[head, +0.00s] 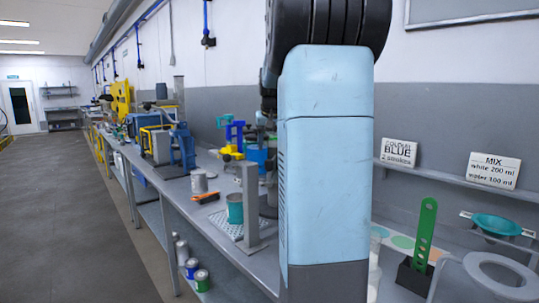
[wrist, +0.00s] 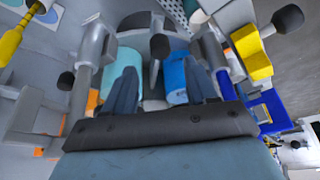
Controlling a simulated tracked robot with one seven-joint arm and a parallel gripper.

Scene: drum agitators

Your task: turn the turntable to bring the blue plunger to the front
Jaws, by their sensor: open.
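In the wrist view my gripper (wrist: 160,68) is open, with its two blue-grey fingers apart and nothing visibly held between them. A blue cylinder (wrist: 175,78) shows beside the right finger, and a teal cylinder (wrist: 122,64) beside the left finger. A black knob (wrist: 160,46) shows between the fingers. These parts sit in a grey assembly that may be the turntable; its full outline is hidden. I cannot tell for sure which part is the blue plunger, or whether a finger touches anything.
In the wrist view, a yellow block (wrist: 252,52) and black-ended grey parts stand close on the right. In the head view, the bench holds a grey upright post (head: 251,205), a teal cup (head: 235,208), a grey can (head: 199,181) and a green slotted strip (head: 424,232). The left floor is clear.

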